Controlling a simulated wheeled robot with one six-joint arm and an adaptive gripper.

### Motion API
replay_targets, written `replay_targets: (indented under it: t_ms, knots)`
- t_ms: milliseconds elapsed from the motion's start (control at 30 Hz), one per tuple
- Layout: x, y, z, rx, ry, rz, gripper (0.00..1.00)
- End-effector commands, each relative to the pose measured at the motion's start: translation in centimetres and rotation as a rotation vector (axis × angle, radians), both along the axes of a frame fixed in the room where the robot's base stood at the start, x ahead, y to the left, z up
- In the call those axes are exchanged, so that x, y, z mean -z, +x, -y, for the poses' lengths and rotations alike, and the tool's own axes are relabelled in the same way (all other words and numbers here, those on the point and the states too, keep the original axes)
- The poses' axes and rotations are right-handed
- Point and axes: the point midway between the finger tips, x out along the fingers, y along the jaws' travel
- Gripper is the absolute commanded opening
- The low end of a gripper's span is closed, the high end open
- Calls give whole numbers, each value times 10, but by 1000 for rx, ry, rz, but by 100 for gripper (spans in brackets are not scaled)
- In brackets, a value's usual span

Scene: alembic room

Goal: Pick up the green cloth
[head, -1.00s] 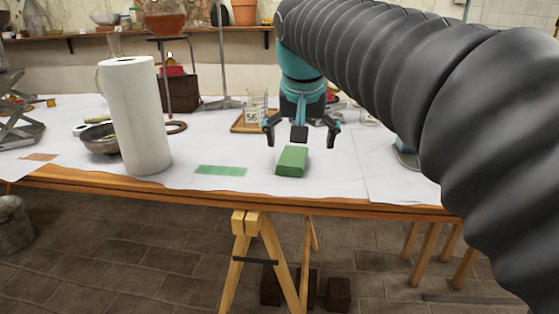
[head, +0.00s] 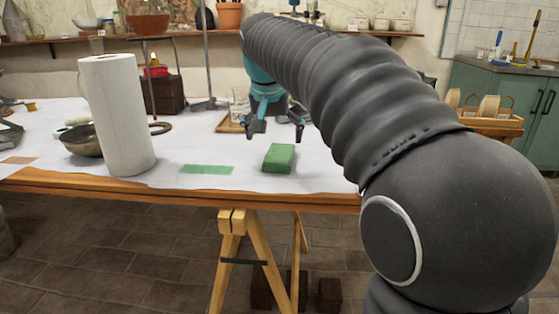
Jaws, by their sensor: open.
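A thick green block-like piece (head: 279,158), which looks like the folded green cloth, lies on the white-covered table (head: 330,178) near its front edge. A thin flat green patch (head: 206,169) lies to its left, apart from it. My gripper (head: 274,130) is open and empty, fingers pointing down. It appears above and slightly behind the green block, not touching it. My arm hides the table to the right of the gripper.
A white paper roll (head: 122,115) stands upright left of the flat patch, with a metal bowl (head: 82,141) behind it. A wooden tray (head: 229,126) with a glass beaker (head: 240,100) stands behind my gripper. The front strip of the table is clear.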

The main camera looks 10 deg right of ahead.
Motion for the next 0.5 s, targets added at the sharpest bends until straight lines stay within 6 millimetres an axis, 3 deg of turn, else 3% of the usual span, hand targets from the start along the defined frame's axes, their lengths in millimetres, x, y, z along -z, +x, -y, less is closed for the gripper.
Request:
replay_targets:
  t_ms: [500]
  knots:
    - [48,15,15,0,0,-1,100]
